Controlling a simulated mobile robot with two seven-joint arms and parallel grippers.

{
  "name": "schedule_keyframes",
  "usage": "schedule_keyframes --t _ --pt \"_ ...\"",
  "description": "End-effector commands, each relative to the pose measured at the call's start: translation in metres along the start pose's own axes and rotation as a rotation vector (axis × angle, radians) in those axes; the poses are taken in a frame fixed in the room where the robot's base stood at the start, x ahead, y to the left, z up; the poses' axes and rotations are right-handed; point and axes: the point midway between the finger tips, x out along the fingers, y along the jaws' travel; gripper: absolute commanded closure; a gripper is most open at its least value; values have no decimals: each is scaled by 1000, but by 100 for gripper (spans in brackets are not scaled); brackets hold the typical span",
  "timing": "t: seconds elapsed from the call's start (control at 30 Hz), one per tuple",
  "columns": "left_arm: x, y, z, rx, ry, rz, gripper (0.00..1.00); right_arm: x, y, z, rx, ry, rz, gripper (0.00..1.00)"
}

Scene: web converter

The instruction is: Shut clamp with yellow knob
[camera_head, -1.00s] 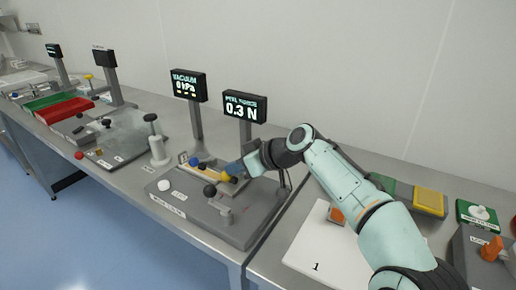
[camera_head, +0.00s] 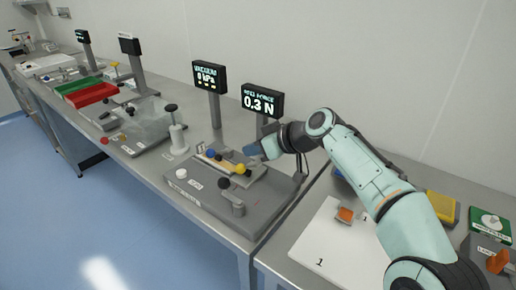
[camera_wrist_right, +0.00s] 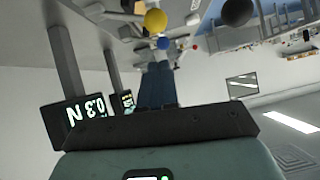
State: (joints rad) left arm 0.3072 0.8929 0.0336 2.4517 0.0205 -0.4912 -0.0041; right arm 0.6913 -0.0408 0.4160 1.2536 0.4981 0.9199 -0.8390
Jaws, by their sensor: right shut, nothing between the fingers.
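The clamp's yellow knob (camera_head: 241,170) sits on the grey peel-force fixture (camera_head: 270,204), toward the back of its top. It also shows large at the top of the right wrist view (camera_wrist_right: 155,20). My right gripper (camera_head: 252,150) is just above and behind the yellow knob, apart from it. Its blue fingers (camera_wrist_right: 157,85) are together with nothing between them. A blue knob (camera_wrist_right: 163,43) shows just beyond the fingertips in the wrist view. The clamp's jaw is too small to tell whether it is closed. My left gripper is not in view.
A black knob (camera_head: 224,183) and a grey post (camera_head: 231,204) stand in front of the yellow knob. The force display (camera_head: 262,101) reads 0.3 N behind it. A white sheet (camera_head: 326,246) lies to the right. Red and green trays (camera_head: 90,95) are far left.

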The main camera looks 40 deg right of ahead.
Motion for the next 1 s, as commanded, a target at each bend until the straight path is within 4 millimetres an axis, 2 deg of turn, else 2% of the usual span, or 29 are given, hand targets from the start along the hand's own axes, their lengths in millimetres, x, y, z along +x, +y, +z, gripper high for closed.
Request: schedule_keyframes --t 0.03,0.2,0.4,0.6,1.0 --pt "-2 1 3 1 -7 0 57 -16 0 -3 -2 4 6 100" --pt "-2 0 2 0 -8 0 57 -55 2 0 -1 3 4 100" --pt "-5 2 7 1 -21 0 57 -87 3 0 -1 2 2 100" --pt "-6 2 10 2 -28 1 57 -99 3 0 0 1 0 100" --pt "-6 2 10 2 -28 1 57 -99 3 1 0 1 0 100"
